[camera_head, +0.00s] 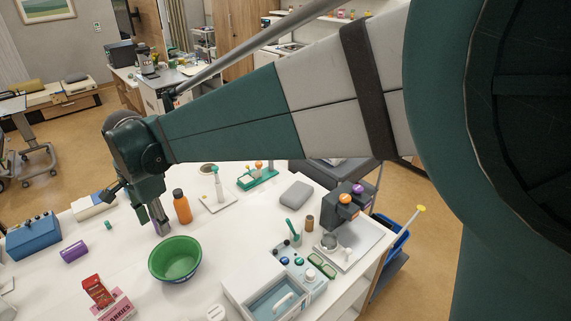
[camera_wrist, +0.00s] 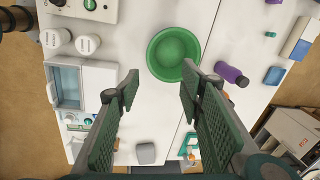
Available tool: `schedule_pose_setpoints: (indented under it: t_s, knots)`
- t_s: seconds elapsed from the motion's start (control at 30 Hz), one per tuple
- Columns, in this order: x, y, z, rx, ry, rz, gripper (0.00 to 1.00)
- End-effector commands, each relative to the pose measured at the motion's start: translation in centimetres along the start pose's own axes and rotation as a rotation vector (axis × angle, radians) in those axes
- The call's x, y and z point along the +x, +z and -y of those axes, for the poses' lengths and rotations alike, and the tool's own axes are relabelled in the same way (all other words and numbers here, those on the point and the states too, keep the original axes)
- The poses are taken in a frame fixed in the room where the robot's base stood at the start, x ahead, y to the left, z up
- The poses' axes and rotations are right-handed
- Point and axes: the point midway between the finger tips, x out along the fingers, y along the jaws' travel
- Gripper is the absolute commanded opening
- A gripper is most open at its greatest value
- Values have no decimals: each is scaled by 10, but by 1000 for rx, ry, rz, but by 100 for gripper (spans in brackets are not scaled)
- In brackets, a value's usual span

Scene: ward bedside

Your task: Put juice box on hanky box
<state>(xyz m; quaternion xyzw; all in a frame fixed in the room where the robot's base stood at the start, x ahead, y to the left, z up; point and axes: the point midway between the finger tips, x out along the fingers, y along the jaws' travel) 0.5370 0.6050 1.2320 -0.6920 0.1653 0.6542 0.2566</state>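The red juice box (camera_head: 97,291) stands at the lower left of the head view. The pink hanky box (camera_head: 114,307) is right at its base, partly cut off by the bottom edge. I cannot tell whether the juice box rests on the hanky box or stands just behind it. My gripper (camera_head: 160,229) points down over the table, behind and left of the green bowl, well apart from both boxes. In the wrist view my gripper (camera_wrist: 160,88) has its fingers wide apart with nothing between them. Neither box can be made out clearly there.
The green bowl (camera_head: 175,260) and orange bottle (camera_head: 182,206) are close to my gripper. A purple cylinder (camera_head: 74,251) and blue box (camera_head: 34,237) lie left. A white tray unit (camera_head: 243,291) and a dark machine (camera_head: 342,212) stand right. White table is clear between the cylinder and bowl.

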Motion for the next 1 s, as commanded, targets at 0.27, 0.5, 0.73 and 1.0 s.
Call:
schedule_pose_setpoints:
  t_s: [0.27,0.5,0.73,1.0]
  knots:
    - [-37,-77,-57,-71,-55,-29,38]
    - [-63,-131,-112,-137,-95,-66,38]
    - [-83,-174,-169,-200,-128,-111,38]
    - [-101,-213,-238,-275,-154,-175,38]
